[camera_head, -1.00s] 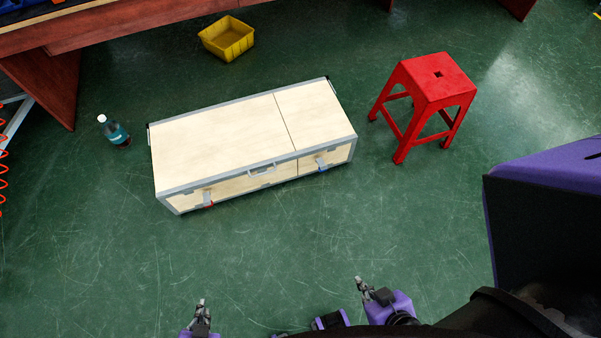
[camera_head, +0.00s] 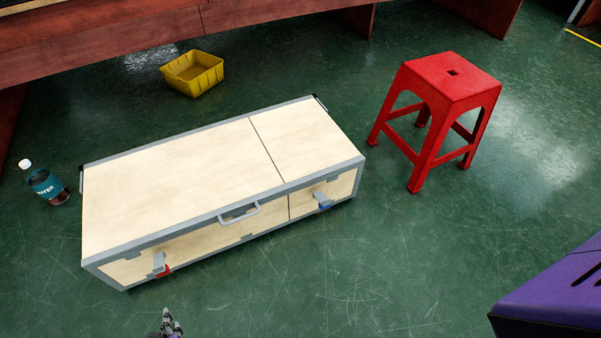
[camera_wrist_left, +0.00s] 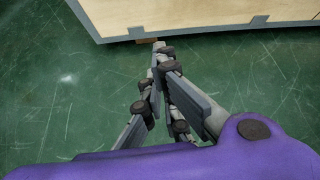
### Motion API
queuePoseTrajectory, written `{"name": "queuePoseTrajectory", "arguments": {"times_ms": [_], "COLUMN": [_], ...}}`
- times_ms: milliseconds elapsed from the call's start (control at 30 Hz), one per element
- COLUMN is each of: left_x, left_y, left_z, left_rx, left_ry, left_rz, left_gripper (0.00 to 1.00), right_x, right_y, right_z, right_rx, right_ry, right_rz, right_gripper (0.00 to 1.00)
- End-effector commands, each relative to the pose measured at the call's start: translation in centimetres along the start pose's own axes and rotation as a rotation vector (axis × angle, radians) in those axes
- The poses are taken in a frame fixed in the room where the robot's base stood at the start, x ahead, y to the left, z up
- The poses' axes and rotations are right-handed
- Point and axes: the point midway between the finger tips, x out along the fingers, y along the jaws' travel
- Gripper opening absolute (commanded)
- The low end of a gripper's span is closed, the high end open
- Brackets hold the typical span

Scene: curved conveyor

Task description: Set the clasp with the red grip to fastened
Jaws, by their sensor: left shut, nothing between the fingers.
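A long pale wooden case (camera_head: 180,187) with grey metal edging lies on the floor. The clasp with the red grip (camera_head: 161,266) is on its front face, near the left end; its grip hangs outward at the lower edge. A second clasp with a blue grip (camera_head: 323,202) is on the front face at the right. My left gripper (camera_head: 168,315) is shut and empty, in front of the case and just below the red-grip clasp in the picture. In the left wrist view its fingertips (camera_wrist_left: 160,46) meet near the case's lower edge. My right gripper is out of view.
A grey carry handle (camera_head: 239,213) sticks out between the clasps. A red stool (camera_head: 437,110) stands right of the case, a bottle (camera_head: 46,184) left of it, a yellow bin (camera_head: 193,73) behind it. The green floor in front is clear.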

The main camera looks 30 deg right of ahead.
Motion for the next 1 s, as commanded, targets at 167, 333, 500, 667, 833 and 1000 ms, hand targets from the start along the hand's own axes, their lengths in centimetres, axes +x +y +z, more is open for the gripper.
{"name": "queuePoseTrajectory", "arguments": {"times_ms": [167, 333, 500, 667, 833, 1000], "left_x": [2.3, 2.2, 2.3, 3.6, 7.0, 10.8], "left_y": [-0.1, -0.1, -0.1, -0.1, -0.2, -0.2], "left_z": [-0.1, 0.1, 0.1, 0.0, -0.1, -0.1], "left_rx": [0.107, 0.115, 0.113, 0.112, 0.111, 0.110], "left_ry": [-0.014, -0.017, -0.017, -0.017, -0.016, -0.016], "left_rz": [-0.003, -0.003, -0.003, -0.003, -0.004, -0.004], "left_gripper": [0.00, 0.00, 0.00, 0.00, 0.00, 0.00], "right_x": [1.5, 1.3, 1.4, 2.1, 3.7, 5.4], "right_y": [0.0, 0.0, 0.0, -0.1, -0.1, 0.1], "right_z": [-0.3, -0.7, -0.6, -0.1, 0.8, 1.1], "right_rx": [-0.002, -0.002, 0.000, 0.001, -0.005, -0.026], "right_ry": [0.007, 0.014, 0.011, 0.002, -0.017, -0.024], "right_rz": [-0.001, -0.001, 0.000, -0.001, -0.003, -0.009], "right_gripper": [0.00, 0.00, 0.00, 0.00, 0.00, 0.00]}}
